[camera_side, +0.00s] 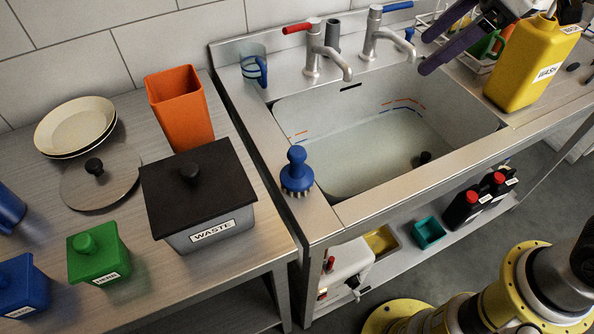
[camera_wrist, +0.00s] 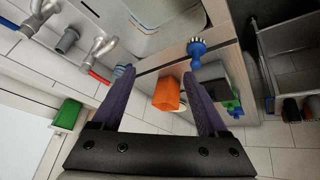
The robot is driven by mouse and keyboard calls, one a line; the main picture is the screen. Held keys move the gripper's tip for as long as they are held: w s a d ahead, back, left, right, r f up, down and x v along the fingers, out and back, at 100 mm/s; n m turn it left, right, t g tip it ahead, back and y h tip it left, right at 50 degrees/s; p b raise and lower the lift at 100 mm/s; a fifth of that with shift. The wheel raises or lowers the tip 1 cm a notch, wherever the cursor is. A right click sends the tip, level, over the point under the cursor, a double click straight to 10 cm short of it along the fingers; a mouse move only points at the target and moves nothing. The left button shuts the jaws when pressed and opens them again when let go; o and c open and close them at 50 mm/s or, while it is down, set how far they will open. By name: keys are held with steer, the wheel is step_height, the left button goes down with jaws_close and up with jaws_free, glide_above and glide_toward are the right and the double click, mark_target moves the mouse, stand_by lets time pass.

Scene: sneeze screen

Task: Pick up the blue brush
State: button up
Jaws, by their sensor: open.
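The blue brush (camera_side: 297,172) stands upright, bristles down, on the left rim of the steel sink, near its front corner. It also shows in the wrist view (camera_wrist: 197,47), above and right of my fingertips. My gripper (camera_side: 426,53) has two purple fingers and is at the upper right of the side view, above the back right of the sink. It is well apart from the brush. In the wrist view my gripper (camera_wrist: 158,75) is open, with nothing held between the fingers.
The water-filled sink (camera_side: 385,145) lies between my gripper and the brush. Two taps (camera_side: 330,52) rise at its back. Left of the brush stand a black-lidded waste bin (camera_side: 215,232) and an orange container (camera_side: 180,108). A yellow jug (camera_side: 530,65) stands at the right.

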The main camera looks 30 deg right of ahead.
steer(key=w+a+f+n+g, duration=0.1)
steer(key=w+a+f+n, duration=0.1)
steer(key=a, duration=0.4)
steer(key=w+a+f+n+g, duration=0.1)
steer(key=w+a+f, duration=0.2)
steer(key=a, duration=0.3)
steer(key=g, duration=0.1)
glide_toward(290, 162)
steer(key=shift+n, duration=0.4)
steer(key=f, duration=0.2)
steer(key=w+f, duration=0.1)
steer(key=w+a+f, duration=0.1)
steer(key=f, duration=0.1)
steer(key=shift+w+f, duration=0.15)
steer(key=shift+f, duration=0.15)
steer(key=shift+s+x, duration=0.15)
steer(key=shift+x, duration=1.25)
steer(key=shift+s+x, duration=0.1)
steer(key=shift+x, duration=1.3)
steer(key=shift+c, duration=0.2)
steer(key=shift+y, duration=0.3)
jaws_close()
